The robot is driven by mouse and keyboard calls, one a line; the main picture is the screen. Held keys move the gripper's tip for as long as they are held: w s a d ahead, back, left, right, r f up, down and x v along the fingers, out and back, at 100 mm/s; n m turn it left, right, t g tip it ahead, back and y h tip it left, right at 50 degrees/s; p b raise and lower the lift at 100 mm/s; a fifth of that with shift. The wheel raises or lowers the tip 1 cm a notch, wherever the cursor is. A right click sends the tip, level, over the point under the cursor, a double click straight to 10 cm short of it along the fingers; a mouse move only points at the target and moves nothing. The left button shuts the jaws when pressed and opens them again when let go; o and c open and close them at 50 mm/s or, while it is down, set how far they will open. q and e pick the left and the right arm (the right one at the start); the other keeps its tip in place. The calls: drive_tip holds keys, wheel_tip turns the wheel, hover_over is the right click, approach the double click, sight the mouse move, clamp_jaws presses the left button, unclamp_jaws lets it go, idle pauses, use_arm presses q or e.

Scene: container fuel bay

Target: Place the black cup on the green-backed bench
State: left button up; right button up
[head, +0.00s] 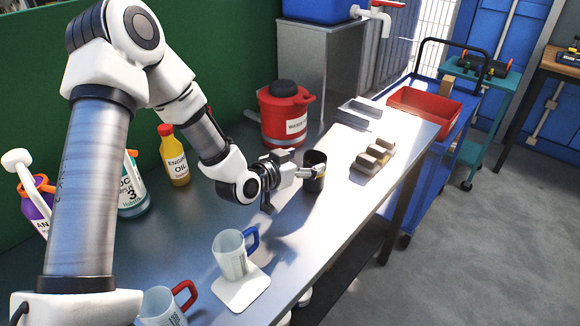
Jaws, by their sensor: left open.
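The black cup (314,184) stands upright on the metal bench (185,245), which has a green back panel (215,50). My left gripper (308,173) reaches in from the left and is open, with its fingers right at the cup. A finger shows across the front of the cup's upper part. I cannot tell whether the fingers touch it. The gripper hides part of the cup's left side. My right gripper is not in view.
A clear mug with a blue handle (230,256) stands on a white coaster (243,292); a red-handled mug (162,306) is nearer. A red waste can (285,118), a yellow oil bottle (174,160) and brown blocks (372,158) also stand on the bench. A blue cart (432,140) stands beyond.

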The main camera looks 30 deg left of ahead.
use_arm(q)
drive_tip(key=v, duration=0.8)
drive_tip(key=shift+p, duration=0.35)
